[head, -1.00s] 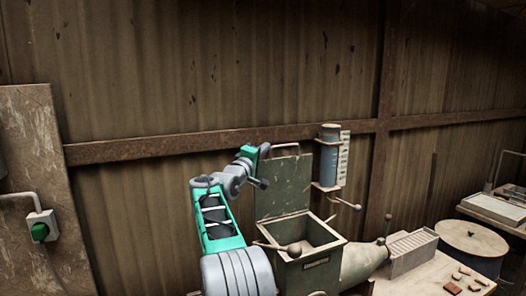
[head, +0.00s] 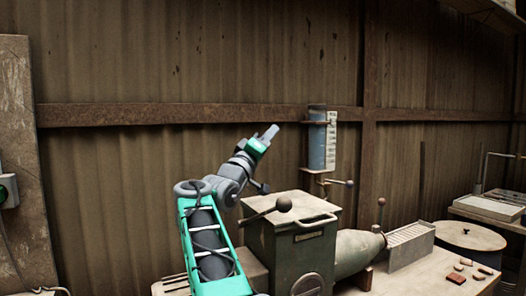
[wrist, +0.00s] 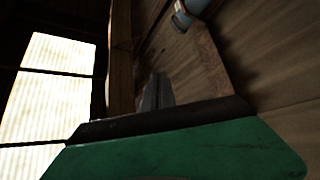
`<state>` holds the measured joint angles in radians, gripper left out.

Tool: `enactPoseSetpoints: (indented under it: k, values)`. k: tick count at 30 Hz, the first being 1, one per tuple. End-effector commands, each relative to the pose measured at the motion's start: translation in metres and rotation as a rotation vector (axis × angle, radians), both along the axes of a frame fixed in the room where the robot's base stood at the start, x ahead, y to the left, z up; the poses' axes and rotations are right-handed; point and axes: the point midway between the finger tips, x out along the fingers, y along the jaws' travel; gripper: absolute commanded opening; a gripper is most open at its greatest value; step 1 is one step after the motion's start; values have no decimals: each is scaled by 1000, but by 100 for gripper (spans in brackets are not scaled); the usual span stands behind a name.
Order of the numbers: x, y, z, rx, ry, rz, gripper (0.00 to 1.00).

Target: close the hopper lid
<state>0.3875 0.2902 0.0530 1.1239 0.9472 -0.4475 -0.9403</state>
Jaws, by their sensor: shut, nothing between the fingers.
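The hopper (head: 291,246) is a grey-green metal box on the bench in the head view. Its lid (head: 297,208) lies flat across the top of the box, with a curved handle bar (head: 318,220) toward the front right. The inside of the hopper is hidden. My gripper (head: 271,131) is raised above and to the left of the lid, clear of it, pointing up and right. Its fingers are together with nothing between them. In the wrist view, the narrow grey fingers (wrist: 157,92) show beyond the green housing; the lid is not visible there.
A blue cylinder gauge (head: 317,140) hangs on the wall behind. A ribbed tray (head: 410,246) and small brown pieces (head: 461,270) are on the bench to the right.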

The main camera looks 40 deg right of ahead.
Motion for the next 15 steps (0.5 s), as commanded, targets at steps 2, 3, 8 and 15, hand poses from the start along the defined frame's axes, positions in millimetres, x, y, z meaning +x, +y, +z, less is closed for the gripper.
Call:
enactPoseSetpoints:
  k: [2,3,8,15]
  values:
    - [-8,2,-13,-9,-31,-1,0]
    - [-11,3,-14,-13,-45,-1,0]
    - [-19,6,-15,-26,-83,0,0]
    - [-22,7,-14,-30,-98,0,0]
